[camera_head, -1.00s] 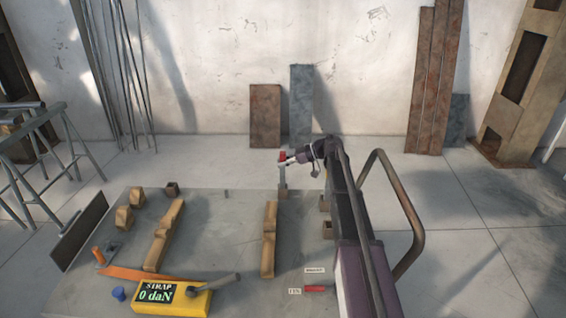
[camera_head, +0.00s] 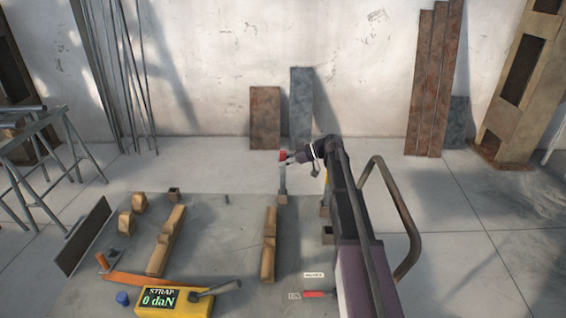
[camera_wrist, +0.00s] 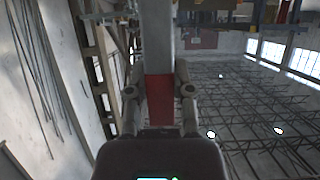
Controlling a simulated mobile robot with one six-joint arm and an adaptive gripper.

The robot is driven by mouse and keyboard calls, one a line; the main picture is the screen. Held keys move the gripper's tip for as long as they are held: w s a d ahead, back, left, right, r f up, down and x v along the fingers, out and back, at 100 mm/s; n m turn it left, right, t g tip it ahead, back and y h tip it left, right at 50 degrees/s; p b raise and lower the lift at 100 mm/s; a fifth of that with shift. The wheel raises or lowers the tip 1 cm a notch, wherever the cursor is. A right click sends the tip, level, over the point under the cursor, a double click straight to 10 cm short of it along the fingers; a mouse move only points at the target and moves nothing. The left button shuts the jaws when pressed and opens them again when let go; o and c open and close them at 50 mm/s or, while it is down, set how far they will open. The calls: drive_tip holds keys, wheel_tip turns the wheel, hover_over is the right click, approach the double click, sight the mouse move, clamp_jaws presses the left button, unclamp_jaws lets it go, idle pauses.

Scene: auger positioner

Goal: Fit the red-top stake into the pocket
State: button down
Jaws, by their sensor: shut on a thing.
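The red-top stake is a grey upright post (camera_head: 283,178) with a red top (camera_head: 283,156), seen near the far edge of the grey deck in the head view. My gripper (camera_head: 287,160) is shut on it at the red top. In the wrist view my gripper's fingers (camera_wrist: 160,92) close on both sides of the red part (camera_wrist: 159,99), and the grey shaft (camera_wrist: 158,38) runs up the picture. A small brown square pocket (camera_head: 283,199) shows at the stake's lower end. I cannot tell whether the foot is in it or just above.
Other brown pockets stand right (camera_head: 328,234) and far left (camera_head: 173,193). A yellow thing (camera_head: 326,175) shows partly behind my arm. Two notched timbers (camera_head: 269,245) (camera_head: 165,241) lie on the deck. A yellow strap gauge (camera_head: 173,300) reading 0 daN stands in front.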

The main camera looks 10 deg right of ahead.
sight(283, 170)
drive_tip(key=shift+r, duration=0.35)
drive_tip(key=shift+r+p, duration=0.35)
drive_tip(key=shift+p, duration=0.25)
drive_tip(key=shift+r, duration=0.15)
drive_tip(key=shift+f+b, duration=2.2)
drive_tip(key=shift+f, duration=0.15)
idle(1.5)
drive_tip(key=shift+s+f+b, duration=0.1)
drive_tip(key=shift+s+b, duration=0.15)
drive_tip(key=shift+b, duration=0.05)
idle(0.3)
drive_tip(key=shift+c, duration=2.1)
unclamp_jaws()
drive_tip(key=shift+w+r, duration=0.1)
drive_tip(key=shift+r, duration=0.1)
